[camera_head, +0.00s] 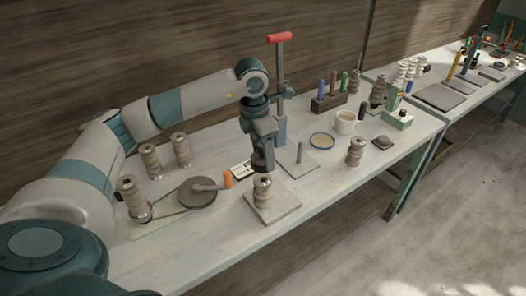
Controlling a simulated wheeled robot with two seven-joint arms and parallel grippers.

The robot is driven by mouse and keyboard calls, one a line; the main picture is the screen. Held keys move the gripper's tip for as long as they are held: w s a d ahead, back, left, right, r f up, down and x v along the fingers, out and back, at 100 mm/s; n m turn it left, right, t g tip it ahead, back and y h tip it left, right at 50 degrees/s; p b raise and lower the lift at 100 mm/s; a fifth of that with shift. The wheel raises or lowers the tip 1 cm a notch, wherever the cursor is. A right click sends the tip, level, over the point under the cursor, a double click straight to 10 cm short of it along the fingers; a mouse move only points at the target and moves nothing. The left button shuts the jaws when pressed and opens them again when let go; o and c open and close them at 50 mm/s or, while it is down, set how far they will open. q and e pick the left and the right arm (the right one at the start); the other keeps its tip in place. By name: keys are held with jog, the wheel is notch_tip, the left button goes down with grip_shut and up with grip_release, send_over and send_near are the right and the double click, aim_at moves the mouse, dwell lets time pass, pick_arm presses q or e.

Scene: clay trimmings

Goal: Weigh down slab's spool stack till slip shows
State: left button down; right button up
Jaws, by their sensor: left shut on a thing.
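A short stack of beige spools (263,196) stands upright on a pale square slab (285,204) near the front edge of the table. My left gripper (262,158) points down directly above this stack. It is shut on a small dark piece, mostly hidden by the fingers. The piece is just over the stack's pale top; I cannot tell if they touch. No slip of the stack is visible. My right gripper is not in view.
Left of the slab are a dark wheel (197,191) with an orange-handled crank and a taller spool stack (133,199). Behind stands a red-handled upright tool (280,90). To the right are a post on a plate (318,162), a spool stack (355,152) and a cup (345,123).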

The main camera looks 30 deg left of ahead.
pick_arm(q)
jog(key=shift+f+b, duration=0.95)
jog(key=shift+f, duration=1.25)
jog(key=shift+f, duration=0.1)
jog(key=shift+f+b, duration=0.55)
jog(key=shift+b, duration=0.15)
jog(key=c, duration=0.6)
grip_release()
jog(key=shift+s+f, duration=0.1)
jog(key=shift+f, duration=0.05)
